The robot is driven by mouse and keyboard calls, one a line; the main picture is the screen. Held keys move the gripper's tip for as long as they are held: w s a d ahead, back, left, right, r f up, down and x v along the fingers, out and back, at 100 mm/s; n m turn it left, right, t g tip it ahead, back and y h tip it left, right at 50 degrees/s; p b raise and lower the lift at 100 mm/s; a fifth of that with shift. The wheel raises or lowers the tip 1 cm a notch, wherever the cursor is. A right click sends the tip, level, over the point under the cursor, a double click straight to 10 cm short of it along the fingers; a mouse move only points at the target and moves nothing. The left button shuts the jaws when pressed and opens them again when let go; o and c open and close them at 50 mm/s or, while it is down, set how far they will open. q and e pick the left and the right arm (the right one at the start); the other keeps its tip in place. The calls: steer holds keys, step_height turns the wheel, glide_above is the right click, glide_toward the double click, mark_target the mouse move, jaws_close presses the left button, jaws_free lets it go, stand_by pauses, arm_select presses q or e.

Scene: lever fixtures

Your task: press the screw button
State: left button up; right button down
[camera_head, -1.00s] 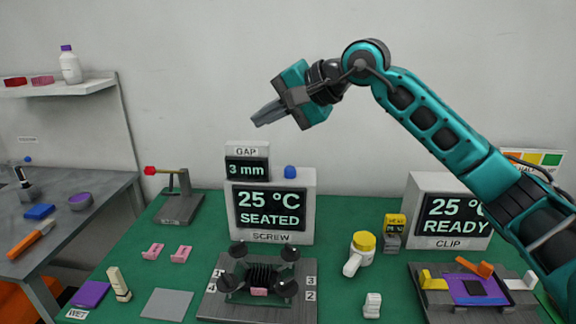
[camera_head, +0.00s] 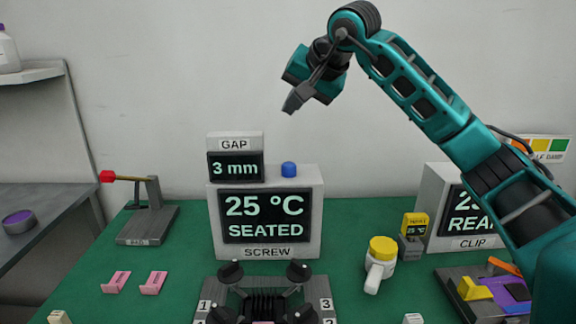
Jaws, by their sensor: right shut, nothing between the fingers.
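The screw station (camera_head: 216,240) is a pale box with a dark screen reading "25 °C SEATED" and a label "SCREW". A blue button (camera_head: 289,169) sits on its top, right of the "GAP" display (camera_head: 235,144), which reads 3 mm. My right gripper (camera_head: 292,101) is shut and empty, pointing down and to the left. In the picture it is above the blue button, clearly apart from it. My left gripper is not in view.
In front stands a fixture with black knobs (camera_head: 231,272). To the right are a yellow-capped bottle (camera_head: 381,262), a small yellow meter (camera_head: 414,225) and the CLIP station (camera_head: 432,205). A red-tipped lever (camera_head: 107,176) and pink clips (camera_head: 116,281) are at left.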

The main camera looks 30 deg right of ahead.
mark_target(293, 165)
step_height(293, 165, down, 5)
steer(key=b, duration=0.5)
step_height(293, 165, down, 3)
steer(key=shift+b, duration=1.2)
steer(key=shift+f, duration=0.4)
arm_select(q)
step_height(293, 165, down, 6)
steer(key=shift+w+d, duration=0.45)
arm_select(e)
steer(key=shift+f, duration=0.15)
steer(key=shift+f, duration=0.3)
